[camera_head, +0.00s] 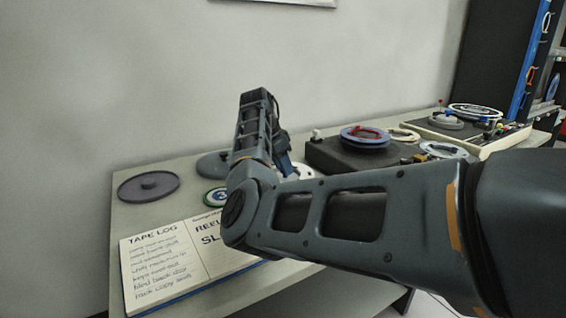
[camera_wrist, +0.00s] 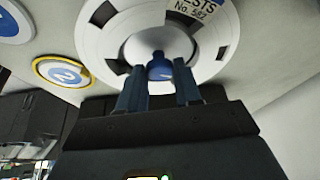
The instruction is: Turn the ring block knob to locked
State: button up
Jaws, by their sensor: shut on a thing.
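In the wrist view, a blue knob (camera_wrist: 158,68) sits at the hub of a white reel (camera_wrist: 112,12) whose label ends in "ESTS No. 582". My gripper (camera_wrist: 159,84) has its two dark blue fingers on either side of the knob and is shut on it. A pale mark shows on the knob. I cannot read any locked or unlocked marking. Only a small part of a white reel (camera_head: 303,171) shows beside the arm.
The head view shows an open tape log (camera_head: 160,262), a grey disc (camera_head: 148,187), and a dark deck with a blue reel (camera_head: 365,138). A cream deck (camera_head: 475,140) stands at the right.

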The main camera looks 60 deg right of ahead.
jog(key=shift+m, duration=0.5)
jog(key=o, duration=1)
jog(key=shift+o, duration=0.2)
jog(key=shift+r, duration=0.1)
jog(key=v, duration=0.7)
jog(key=shift+w+r, duration=0.25)
